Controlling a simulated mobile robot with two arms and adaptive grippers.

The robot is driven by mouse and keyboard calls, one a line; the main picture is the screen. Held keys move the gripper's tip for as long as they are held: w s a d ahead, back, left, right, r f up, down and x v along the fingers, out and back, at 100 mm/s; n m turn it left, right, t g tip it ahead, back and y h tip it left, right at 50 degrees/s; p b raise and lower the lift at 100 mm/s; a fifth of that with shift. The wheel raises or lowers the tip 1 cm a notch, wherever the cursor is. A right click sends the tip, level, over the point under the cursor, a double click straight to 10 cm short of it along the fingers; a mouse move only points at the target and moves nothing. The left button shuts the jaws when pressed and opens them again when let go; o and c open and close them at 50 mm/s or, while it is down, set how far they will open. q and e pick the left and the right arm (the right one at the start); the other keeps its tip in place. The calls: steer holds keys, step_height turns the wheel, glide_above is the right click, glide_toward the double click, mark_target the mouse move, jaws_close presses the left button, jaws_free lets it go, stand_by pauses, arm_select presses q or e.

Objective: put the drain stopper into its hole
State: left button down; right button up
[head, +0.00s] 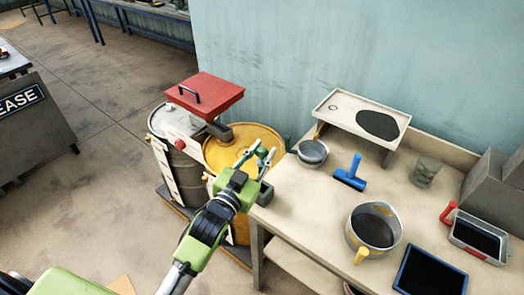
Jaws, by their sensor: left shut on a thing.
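My left gripper (255,157) reaches up from the bottom and is over the yellow drum (228,140), left of the workbench. It is shut on a small dark thing between its fingertips. The thing is too small and too covered by the fingers for me to tell whether it is the drain stopper. A pale raised tray (350,97) stands at the back of the bench, with a small round ring or hole near its left end and a dark patch on its right. I cannot tell whether that ring is the stopper's hole. My right gripper is not in view.
A grey drum (180,165) with a red lidded box (205,94) stands left of the yellow drum.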

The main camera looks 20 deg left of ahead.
mark_target(262, 166)
arm_select(q)
steer(key=shift+f+b, duration=0.5)
steer(key=shift+f, duration=0.4)
steer(key=shift+f+b, duration=0.6)
steer(key=shift+f, duration=0.3)
steer(key=shift+f+b, duration=0.65)
steer(key=shift+f, duration=0.35)
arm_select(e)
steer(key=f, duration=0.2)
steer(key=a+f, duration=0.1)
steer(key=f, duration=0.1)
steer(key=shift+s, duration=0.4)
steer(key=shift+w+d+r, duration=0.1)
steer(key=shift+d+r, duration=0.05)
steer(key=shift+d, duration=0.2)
arm_select(q)
steer(key=shift+p, duration=0.45)
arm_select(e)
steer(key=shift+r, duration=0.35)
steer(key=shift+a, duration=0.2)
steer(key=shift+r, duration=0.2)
arm_select(q)
steer(key=shift+f, duration=0.2)
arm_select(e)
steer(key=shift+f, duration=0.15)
